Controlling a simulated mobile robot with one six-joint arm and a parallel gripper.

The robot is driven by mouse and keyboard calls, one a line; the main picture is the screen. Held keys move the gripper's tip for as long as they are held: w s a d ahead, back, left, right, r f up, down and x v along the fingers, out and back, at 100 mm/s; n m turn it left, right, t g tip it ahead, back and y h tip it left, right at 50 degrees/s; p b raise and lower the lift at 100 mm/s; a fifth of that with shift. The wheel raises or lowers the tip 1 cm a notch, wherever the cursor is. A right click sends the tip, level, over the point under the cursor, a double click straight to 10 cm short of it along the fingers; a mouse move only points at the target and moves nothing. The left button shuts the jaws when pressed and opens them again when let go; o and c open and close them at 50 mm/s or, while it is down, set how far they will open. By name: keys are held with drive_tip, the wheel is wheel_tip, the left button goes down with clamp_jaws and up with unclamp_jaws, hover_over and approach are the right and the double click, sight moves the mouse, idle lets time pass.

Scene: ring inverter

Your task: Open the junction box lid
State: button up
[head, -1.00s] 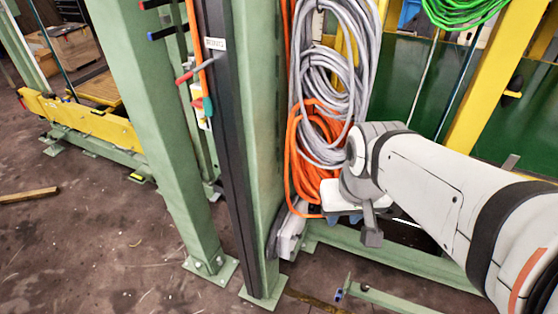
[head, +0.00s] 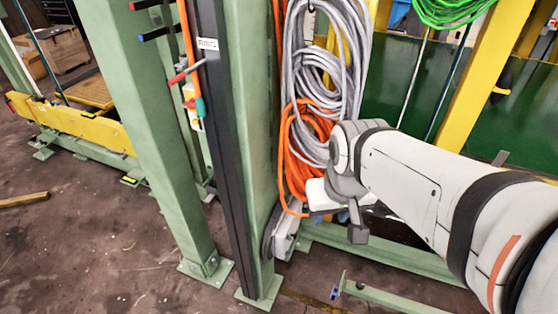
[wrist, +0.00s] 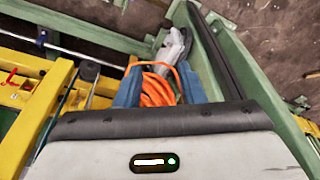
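I cannot make out a junction box lid for certain in either view. A small pale box with red and yellow parts (head: 191,98) is fixed by the dark rail on the green post, at the left of the head view. My gripper (wrist: 160,78) shows two blue fingers spread apart in the wrist view. Orange cable (wrist: 158,92) shows between and beyond the fingers, and I see nothing gripped. In the head view my gripper is mostly hidden behind my wrist, low in front of the hanging cables.
Grey cable coils (head: 322,75) and orange coils (head: 298,150) hang beside the green post (head: 245,130). A grey-white unit (head: 284,235) sits at the post's foot. A green floor beam (head: 400,255) runs behind my arm. Open floor (head: 80,230) lies at the left.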

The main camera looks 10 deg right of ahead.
drive_tip(key=shift+o, duration=0.4)
drive_tip(key=w+a+f+m+g+y+b, duration=0.1)
drive_tip(key=w+f+m+g+y+b, duration=0.1)
drive_tip(key=f+b, duration=0.2)
drive_tip(key=w+a+f+m+g+y+b, duration=0.1)
drive_tip(key=f+m+b, duration=0.1)
drive_tip(key=f+b, duration=0.3)
wheel_tip(320, 180, down, 5)
drive_tip(key=shift+w+r+m+g+y, duration=0.1)
drive_tip(key=shift+w+m+g+y, duration=0.2)
drive_tip(key=shift+w+g+y, duration=0.1)
drive_tip(key=m+t+y+b, duration=1.1)
drive_tip(key=m+b, duration=0.8)
drive_tip(key=b, duration=0.5)
approach(292, 227)
wheel_tip(292, 227, down, 4)
drive_tip(key=s+g+y, duration=0.1)
drive_tip(key=b+x, duration=0.2)
drive_tip(key=x, duration=0.5)
drive_tip(key=shift+w, duration=0.2)
drive_tip(key=shift+d, duration=0.1)
drive_tip(key=shift+c, duration=0.5)
clamp_jaws()
